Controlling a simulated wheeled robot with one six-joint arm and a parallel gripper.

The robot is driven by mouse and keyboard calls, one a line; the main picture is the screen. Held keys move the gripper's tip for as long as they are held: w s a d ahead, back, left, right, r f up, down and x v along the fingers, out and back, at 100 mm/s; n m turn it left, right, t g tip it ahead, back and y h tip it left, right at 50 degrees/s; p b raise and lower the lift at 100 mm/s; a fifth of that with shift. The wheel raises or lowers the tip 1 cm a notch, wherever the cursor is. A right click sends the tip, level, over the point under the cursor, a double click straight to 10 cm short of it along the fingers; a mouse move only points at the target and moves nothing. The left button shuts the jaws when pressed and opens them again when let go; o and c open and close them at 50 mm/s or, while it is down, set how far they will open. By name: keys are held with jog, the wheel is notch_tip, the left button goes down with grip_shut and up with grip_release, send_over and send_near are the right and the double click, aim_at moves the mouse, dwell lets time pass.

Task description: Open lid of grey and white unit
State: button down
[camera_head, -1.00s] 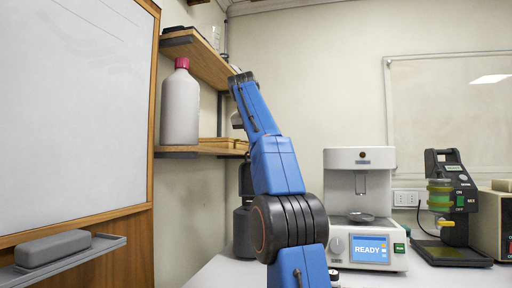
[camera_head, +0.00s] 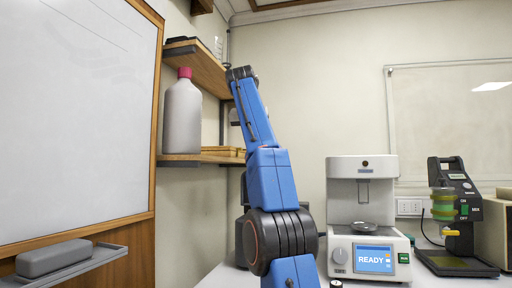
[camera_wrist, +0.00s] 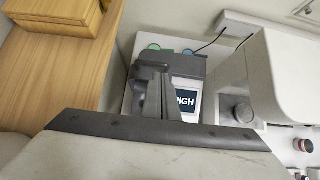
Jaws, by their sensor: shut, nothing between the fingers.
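A grey and white unit (camera_wrist: 188,66) stands in the upper middle of the wrist view. My gripper (camera_wrist: 153,68) is shut and empty. Its dark fingers overlap the unit's left and middle part in the wrist view; I cannot tell whether they touch it. The lid's edge cannot be made out.
A wooden shelf (camera_head: 203,158) with a pink-capped bottle (camera_head: 182,115) is on the left wall. A wooden box (camera_wrist: 62,14) sits on it.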

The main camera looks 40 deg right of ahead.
jog(key=s+a, duration=0.7)
jog(key=a, duration=0.2)
dwell(0.5)
jog(key=shift+f, duration=0.1)
jog(key=s+a+f+m+y, duration=0.2)
jog(key=s+a+f+m, duration=0.4)
jog(key=f, duration=1.3)
jog(key=s+a+f+m+y, duration=0.2)
jog(key=s+a+f+m, duration=0.5)
jog(key=f, duration=1.3)
jog(key=s+a+f+m+y, duration=0.2)
jog(key=s+a+f+m, duration=0.4)
jog(key=s+f+m, duration=0.6)
jog(key=s+f, duration=0.4)
jog(key=f, duration=0.3)
jog(key=shift+s+a+f+m+y, duration=0.2)
jog(key=shift+f+m+y, duration=0.1)
jog(key=shift+f+y, duration=0.1)
jog(key=c, duration=2.5)
grip_release()
jog(key=shift+r, duration=0.1)
